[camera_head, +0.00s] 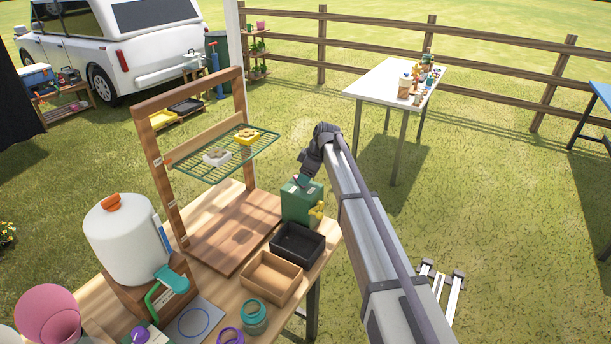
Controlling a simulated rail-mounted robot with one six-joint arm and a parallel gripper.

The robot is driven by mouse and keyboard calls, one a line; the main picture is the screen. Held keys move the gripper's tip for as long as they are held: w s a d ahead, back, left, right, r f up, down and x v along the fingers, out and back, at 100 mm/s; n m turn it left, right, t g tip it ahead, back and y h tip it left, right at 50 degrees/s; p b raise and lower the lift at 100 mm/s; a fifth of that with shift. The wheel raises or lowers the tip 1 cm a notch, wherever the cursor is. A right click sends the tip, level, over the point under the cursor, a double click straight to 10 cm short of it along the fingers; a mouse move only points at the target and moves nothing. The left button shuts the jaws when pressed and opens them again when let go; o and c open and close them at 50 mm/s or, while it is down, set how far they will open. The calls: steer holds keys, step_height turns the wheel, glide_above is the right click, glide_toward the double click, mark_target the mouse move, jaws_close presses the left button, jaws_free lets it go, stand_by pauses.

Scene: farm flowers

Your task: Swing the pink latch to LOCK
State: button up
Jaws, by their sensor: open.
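A green box (300,205) stands at the right back corner of the wooden table, with a yellow part (317,210) on its right side. My gripper (304,178) is just above the top of this box, pointing down, and is open. Its fingers are small and dark here, and I cannot tell whether they touch the box. A small pinkish-purple bit shows at the fingertips, too small to tell whether it is the pink latch. No latch or LOCK mark can be read clearly; the gripper and arm cover part of the box top.
A black tray (297,243) and a tan wooden tray (271,279) sit in front of the box. A wooden frame with a green wire shelf (226,156) rises to its left. A white dispenser (127,238) stands at the left.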

steer(key=p+v, duration=1)
steer(key=v, duration=0.1)
steer(key=s+d+f+m+h+b, duration=0.1)
steer(key=s+d+m, duration=0.3)
steer(key=s, duration=0.8)
steer(key=s+d+f+m+h+b, duration=0.1)
steer(key=s+d+m, duration=0.4)
steer(key=s, duration=0.8)
steer(key=s+d+f+m+g+h+b, duration=0.1)
steer(key=s+d+f+m+h+b, duration=0.1)
steer(key=s, duration=1.1)
steer(key=d+f+m+b, duration=0.1)
steer(key=d+f+m, duration=0.1)
steer(key=d+m, duration=0.1)
steer(key=shift+d+f+m, duration=0.25)
steer(key=shift+m, duration=0.35)
steer(key=shift+s, duration=0.15)
